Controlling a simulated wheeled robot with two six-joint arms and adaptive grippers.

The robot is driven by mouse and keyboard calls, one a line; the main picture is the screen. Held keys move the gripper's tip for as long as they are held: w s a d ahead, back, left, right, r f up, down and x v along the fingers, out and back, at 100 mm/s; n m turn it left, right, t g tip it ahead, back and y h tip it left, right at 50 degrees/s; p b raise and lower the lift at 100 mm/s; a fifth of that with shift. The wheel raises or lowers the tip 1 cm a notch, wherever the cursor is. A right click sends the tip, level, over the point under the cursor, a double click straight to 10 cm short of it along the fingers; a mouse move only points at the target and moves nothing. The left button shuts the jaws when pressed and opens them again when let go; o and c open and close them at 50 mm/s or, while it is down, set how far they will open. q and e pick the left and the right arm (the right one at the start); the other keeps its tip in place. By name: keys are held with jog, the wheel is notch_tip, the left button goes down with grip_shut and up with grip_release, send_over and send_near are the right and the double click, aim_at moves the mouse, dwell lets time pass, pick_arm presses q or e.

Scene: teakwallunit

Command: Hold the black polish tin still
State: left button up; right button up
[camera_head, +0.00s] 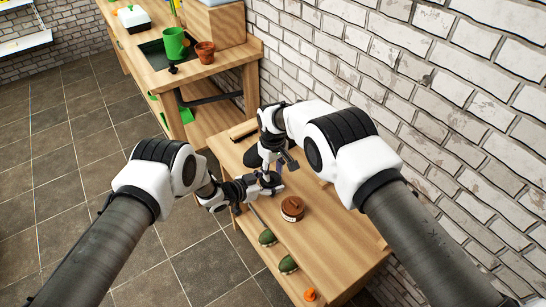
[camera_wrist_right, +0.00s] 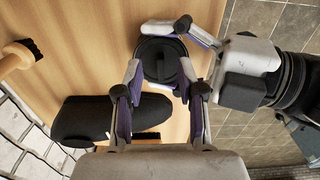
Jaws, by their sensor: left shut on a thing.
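The black polish tin (camera_head: 271,180) sits near the left edge of the wooden bench; in the right wrist view the round tin (camera_wrist_right: 160,62) shows from above with a ridge across its top. My left gripper (camera_head: 262,186) comes in from the left and is shut on the tin, with fingers on either side of it. My right gripper (camera_wrist_right: 168,82) is above the tin, its fingers spread apart and empty; it also shows in the head view (camera_head: 270,160). Whether its fingers touch the tin I cannot tell.
A brown round tin (camera_head: 291,209) stands nearby on the bench. A black shoe (camera_wrist_right: 85,122) lies beside the grippers. Two green items (camera_head: 267,238) and an orange item (camera_head: 310,295) are lower down. A brick wall (camera_head: 430,80) bounds the right. The bench's front right is clear.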

aim_at(273, 177)
jog(key=shift+f, duration=1.2)
grip_shut()
jog(key=shift+r, duration=0.15)
jog(key=shift+r, duration=0.95)
jog(key=shift+r, duration=2)
pick_arm(q)
jog(key=o, duration=1.7)
jog(key=shift+o, duration=0.2)
